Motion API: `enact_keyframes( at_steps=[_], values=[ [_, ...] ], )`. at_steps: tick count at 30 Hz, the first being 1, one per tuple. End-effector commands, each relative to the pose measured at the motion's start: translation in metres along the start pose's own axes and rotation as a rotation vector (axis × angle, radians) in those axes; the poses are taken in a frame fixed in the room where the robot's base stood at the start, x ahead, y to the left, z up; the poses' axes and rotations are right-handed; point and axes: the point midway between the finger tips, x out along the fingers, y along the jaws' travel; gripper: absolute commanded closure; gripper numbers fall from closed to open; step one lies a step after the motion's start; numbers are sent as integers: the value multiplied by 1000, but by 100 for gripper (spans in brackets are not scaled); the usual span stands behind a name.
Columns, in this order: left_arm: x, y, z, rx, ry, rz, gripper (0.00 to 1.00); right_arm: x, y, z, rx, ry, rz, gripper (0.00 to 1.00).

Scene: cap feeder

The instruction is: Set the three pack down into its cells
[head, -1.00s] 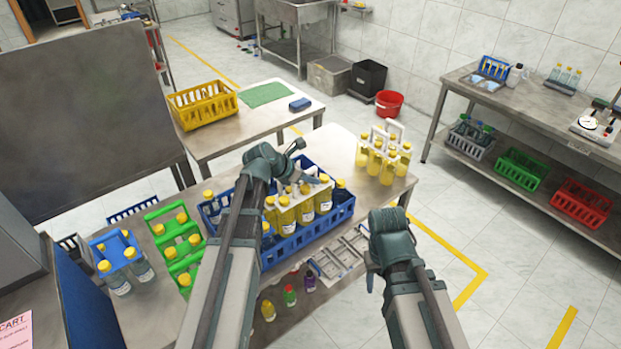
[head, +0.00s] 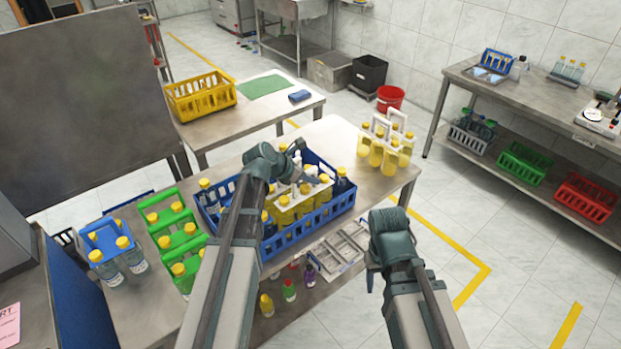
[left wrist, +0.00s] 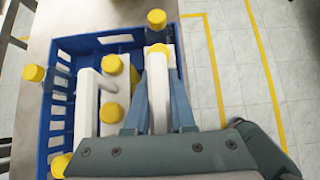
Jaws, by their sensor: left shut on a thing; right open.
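The three pack (head: 303,207) is a white carrier with yellow-capped bottles of yellow liquid. It sits low inside the blue crate (head: 322,225), its lower parts hidden by the crate's near wall. My left gripper (head: 306,181) is above it, shut on the carrier's white upright handle. The left wrist view shows the fingers (left wrist: 158,100) on either side of this handle, with yellow caps beyond. Another white handle (left wrist: 86,110) with yellow caps stands beside it in the crate. Whether the pack rests on the crate floor is hidden. My right gripper (head: 373,278) is open and empty, right of the crate.
A white carrier of yellow bottles (head: 385,145) stands at the table's right end. Green carriers (head: 180,235) and a blue carrier (head: 102,238) stand left.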

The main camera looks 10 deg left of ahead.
Motion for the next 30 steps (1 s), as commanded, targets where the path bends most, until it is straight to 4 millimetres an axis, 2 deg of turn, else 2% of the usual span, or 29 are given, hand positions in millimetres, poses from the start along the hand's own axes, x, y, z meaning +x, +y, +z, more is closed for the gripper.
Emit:
enact_keyframes(
  at_steps=[26,27,30],
  values=[
    [8,0,-8,-1,-2,0,100,12,-1,-1,0,0,0,48],
    [8,0,-8,-1,-2,0,74,11,-1,-1,0,0,0,48],
    [8,0,-7,-1,-1,0,56,11,-1,-1,0,0,0,48]
  ],
)
